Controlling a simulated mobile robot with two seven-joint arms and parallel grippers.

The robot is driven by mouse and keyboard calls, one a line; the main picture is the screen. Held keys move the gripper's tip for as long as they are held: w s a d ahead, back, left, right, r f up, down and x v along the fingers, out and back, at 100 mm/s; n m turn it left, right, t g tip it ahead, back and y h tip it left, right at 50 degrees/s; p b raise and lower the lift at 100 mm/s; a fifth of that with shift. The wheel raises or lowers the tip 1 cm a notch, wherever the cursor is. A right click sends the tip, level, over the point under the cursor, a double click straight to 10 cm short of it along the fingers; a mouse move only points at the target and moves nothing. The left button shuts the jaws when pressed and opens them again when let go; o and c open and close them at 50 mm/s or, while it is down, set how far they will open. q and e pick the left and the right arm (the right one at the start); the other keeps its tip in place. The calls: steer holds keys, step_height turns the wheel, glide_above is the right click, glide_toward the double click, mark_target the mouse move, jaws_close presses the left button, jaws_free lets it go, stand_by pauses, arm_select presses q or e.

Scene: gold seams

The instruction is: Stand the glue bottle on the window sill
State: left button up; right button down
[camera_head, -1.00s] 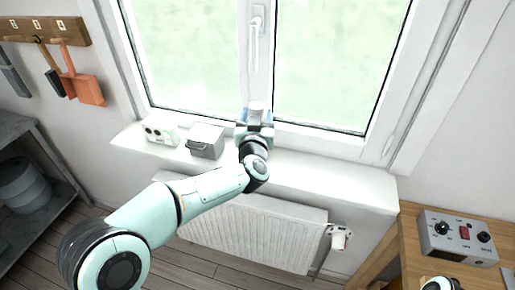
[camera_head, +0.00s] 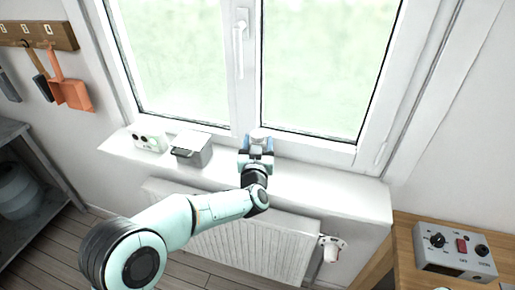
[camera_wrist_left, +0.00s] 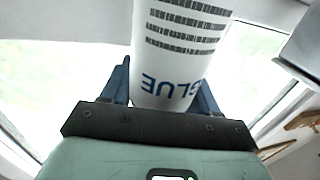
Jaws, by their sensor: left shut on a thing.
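The white glue bottle (camera_wrist_left: 178,60) fills the middle of the left wrist view, with blue "GLUE" lettering and dark lines of print. My left gripper (camera_wrist_left: 165,98) is shut on it, with a blue finger on each side. In the head view the bottle's pale top (camera_head: 258,134) shows just beyond my left gripper (camera_head: 257,152), over the white window sill (camera_head: 325,189). The gripper hides the bottle's lower part, so I cannot tell whether its base touches the sill.
A grey metal box (camera_head: 192,149) and a small white device with dark round spots (camera_head: 149,140) stand on the sill left of my gripper. The sill's right part is clear. The window handle (camera_head: 240,45) hangs above. A grey control box (camera_head: 455,250) sits on the wooden table.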

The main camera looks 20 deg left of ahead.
arm_select(q)
steer(key=shift+f, duration=0.55)
steer(key=shift+f, duration=0.2)
steer(key=o, duration=1.3)
steer(key=shift+c, duration=0.2)
steer(key=shift+r, duration=0.1)
steer(key=shift+s+r, duration=0.1)
steer(key=shift+s, duration=0.1)
steer(key=s, duration=0.3)
steer(key=s+d+b, duration=0.1)
steer(key=s, duration=0.3)
steer(key=shift+d, duration=0.2)
